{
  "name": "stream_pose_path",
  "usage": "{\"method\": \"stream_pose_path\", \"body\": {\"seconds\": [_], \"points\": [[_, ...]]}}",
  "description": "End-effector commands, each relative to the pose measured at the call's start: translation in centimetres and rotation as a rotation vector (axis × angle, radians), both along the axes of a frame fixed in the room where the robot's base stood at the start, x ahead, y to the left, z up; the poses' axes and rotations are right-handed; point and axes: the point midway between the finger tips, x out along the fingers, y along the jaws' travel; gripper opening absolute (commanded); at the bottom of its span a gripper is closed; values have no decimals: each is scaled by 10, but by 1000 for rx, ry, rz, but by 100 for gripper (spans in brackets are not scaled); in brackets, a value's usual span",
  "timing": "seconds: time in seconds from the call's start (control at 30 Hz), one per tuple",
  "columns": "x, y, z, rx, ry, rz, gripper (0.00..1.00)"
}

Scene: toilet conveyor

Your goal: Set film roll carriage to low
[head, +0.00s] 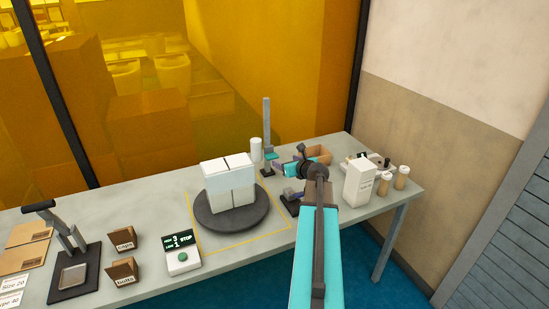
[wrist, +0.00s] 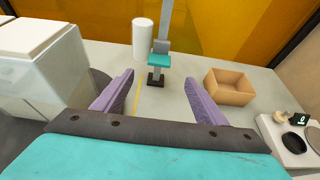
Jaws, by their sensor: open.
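The film roll carriage (wrist: 159,60) is a teal block with a grey back on a grey vertical post (wrist: 166,18). In the wrist view it sits low on the post, a little above the dark base (wrist: 155,80). A white film roll (wrist: 142,38) stands beside the post on its left. The post also shows in the head view (head: 266,122), with the carriage (head: 270,156) on its lower part. My gripper (wrist: 159,77) is open, its two purple fingers spread apart and pointing toward the post. The carriage shows beyond the fingertips, with nothing gripped between them.
White wrapped boxes (head: 228,175) stand on a dark turntable (head: 262,205) left of my arm. A cardboard box (wrist: 231,88) is right of the post. A white container (head: 359,182) and small jars stand at the table's right. An amber partition is behind the table.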

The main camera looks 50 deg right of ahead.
Motion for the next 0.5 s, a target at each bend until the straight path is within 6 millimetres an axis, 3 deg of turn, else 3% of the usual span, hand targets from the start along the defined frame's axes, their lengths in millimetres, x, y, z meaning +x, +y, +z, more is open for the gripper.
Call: {"method": "stream_pose_path", "body": {"seconds": [0.5], "points": [[37,-16,-15,1,1,1,66]]}}
